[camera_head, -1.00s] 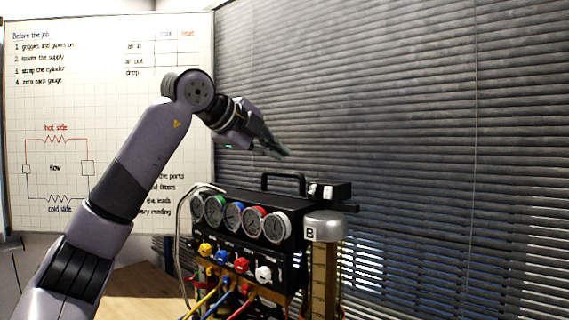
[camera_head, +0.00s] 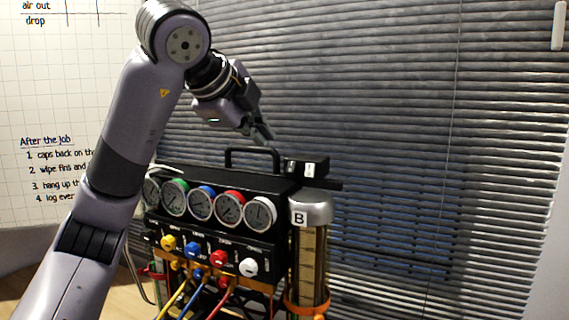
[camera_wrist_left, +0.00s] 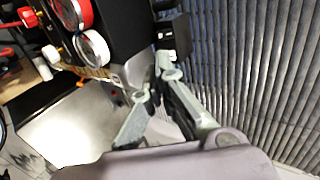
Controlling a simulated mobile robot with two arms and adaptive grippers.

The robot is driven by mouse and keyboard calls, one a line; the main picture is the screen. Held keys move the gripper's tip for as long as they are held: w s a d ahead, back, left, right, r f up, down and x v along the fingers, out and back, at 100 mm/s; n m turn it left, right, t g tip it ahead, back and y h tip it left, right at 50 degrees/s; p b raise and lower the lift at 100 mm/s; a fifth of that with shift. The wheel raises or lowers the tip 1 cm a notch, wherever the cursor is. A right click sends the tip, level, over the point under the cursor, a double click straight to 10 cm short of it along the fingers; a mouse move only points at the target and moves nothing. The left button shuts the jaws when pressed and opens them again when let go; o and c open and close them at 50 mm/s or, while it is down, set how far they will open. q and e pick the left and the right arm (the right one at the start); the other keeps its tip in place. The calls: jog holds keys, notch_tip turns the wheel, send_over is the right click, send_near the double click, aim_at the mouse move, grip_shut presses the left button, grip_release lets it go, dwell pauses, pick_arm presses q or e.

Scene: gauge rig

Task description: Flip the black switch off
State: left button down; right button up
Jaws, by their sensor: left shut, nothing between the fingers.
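A black box (camera_head: 308,167) with small white marks sits at the top right end of the gauge rig. It looks like the black switch, but its lever position is too small to tell. In the left wrist view the black box (camera_wrist_left: 174,32) is just beyond the fingertips. My left gripper (camera_head: 268,140) is shut and empty, pointing down above the rig, a little above and left of the box. Its fingers also show in the left wrist view (camera_wrist_left: 155,82). I cannot tell whether they touch anything. My right gripper is out of view.
The black rig (camera_head: 215,178) carries several round gauges, coloured knobs and hoses. A carry handle (camera_head: 252,152) rises next to the gripper. A cylinder marked B (camera_head: 311,240) stands at the rig's right. Window blinds (camera_head: 420,120) lie behind; the space right of the box is clear.

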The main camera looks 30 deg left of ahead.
pick_arm(q)
jog(key=p, duration=0.3)
send_near(287, 171)
jog(key=p+x, duration=0.2)
jog(key=x, duration=0.3)
jog(key=shift+w, duration=0.3)
jog(key=shift+p+x, duration=0.5)
jog(key=shift+x, duration=0.35)
jog(key=shift+f, duration=0.1)
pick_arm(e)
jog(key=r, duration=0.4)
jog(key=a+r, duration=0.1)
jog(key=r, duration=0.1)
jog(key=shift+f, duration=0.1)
